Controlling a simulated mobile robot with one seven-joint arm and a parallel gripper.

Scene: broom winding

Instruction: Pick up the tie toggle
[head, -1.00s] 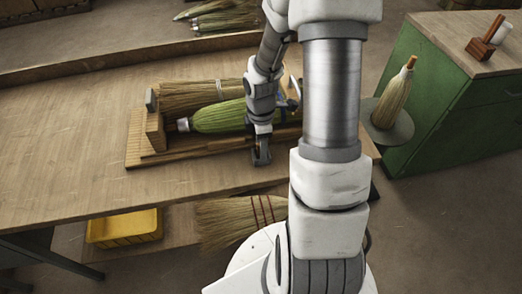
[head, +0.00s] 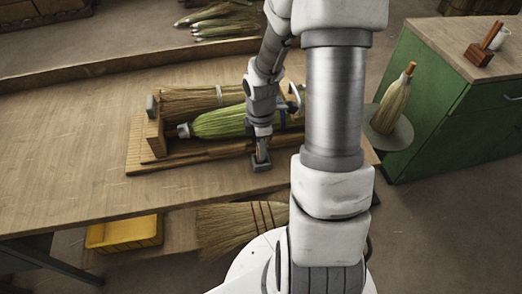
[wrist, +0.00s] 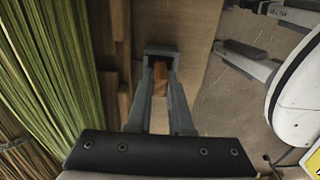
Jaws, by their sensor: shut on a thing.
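The tie toggle (wrist: 160,78) is a small brown wooden piece between my gripper's fingers in the wrist view. My gripper (wrist: 162,62) is shut on it, with the fingers on either side hiding part of it. In the head view my gripper (head: 261,164) points down at the front edge of the wooden broom fixture, over the bench top. The toggle is too small and covered to make out clearly there. I cannot tell whether it still touches the surface below.
The green broom head (head: 218,122) lies in the fixture (head: 150,163) beside my gripper, with a straw bundle (head: 190,98) behind it. The bench (head: 60,160) is clear to the left. A yellow bin (head: 122,233) and a broom (head: 235,222) sit below the bench's front edge.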

